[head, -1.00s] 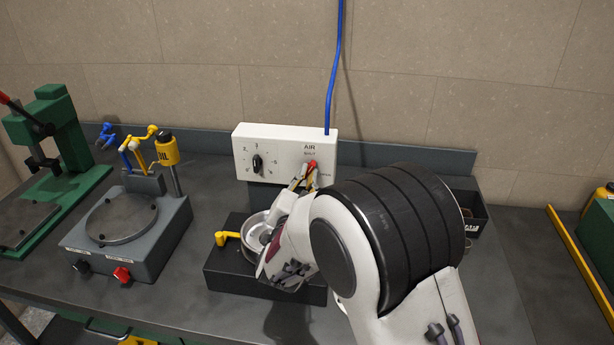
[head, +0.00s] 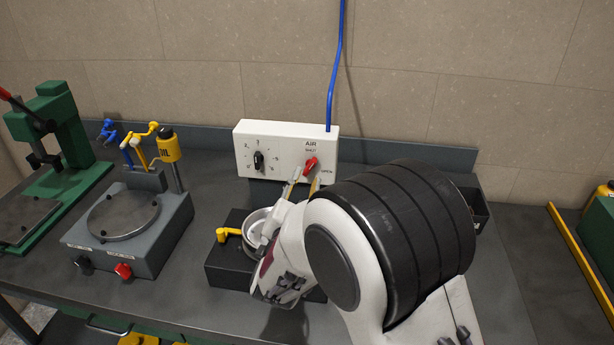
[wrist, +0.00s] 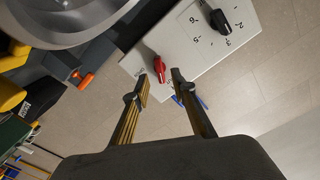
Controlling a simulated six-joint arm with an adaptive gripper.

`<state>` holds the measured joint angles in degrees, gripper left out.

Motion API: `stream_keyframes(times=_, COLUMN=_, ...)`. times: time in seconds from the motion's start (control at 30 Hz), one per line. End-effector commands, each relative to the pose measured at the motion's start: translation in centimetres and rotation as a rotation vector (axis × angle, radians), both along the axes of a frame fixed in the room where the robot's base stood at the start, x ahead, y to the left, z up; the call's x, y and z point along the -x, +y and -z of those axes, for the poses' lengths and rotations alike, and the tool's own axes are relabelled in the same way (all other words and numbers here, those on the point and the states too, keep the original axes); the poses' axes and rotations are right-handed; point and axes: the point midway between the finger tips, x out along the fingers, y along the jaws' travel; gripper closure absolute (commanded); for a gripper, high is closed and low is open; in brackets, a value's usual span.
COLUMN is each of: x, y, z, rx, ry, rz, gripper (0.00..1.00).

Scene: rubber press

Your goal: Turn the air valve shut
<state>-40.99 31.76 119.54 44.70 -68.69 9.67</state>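The air valve is a small red handle (head: 310,164) on the right part of a white control box (head: 250,136), under the AIR and SHUT lettering and left of the OPEN lettering. In the head view it slants, its lower end to the left. My gripper (head: 305,178) is just below and in front of the handle, with its fingers apart and nothing between them. In the wrist view the red handle (wrist: 158,70) shows just beyond the gap between the open fingertips (wrist: 160,77), apart from them. My wrist hides part of the bench below the box.
A black numbered dial (head: 258,161) sits left of the valve. A blue hose (head: 335,70) rises from the box. Below stands a dark block with a yellow lever (head: 228,234) and a round metal dish (head: 256,228).

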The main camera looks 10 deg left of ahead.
Motion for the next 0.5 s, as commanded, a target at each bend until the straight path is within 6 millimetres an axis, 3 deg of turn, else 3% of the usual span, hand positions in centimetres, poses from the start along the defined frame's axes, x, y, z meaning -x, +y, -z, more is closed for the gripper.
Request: stream_keyframes(times=0.5, x=7.1, y=0.1, z=0.0, rx=0.001, ry=0.001, rz=-0.003, gripper=0.74)
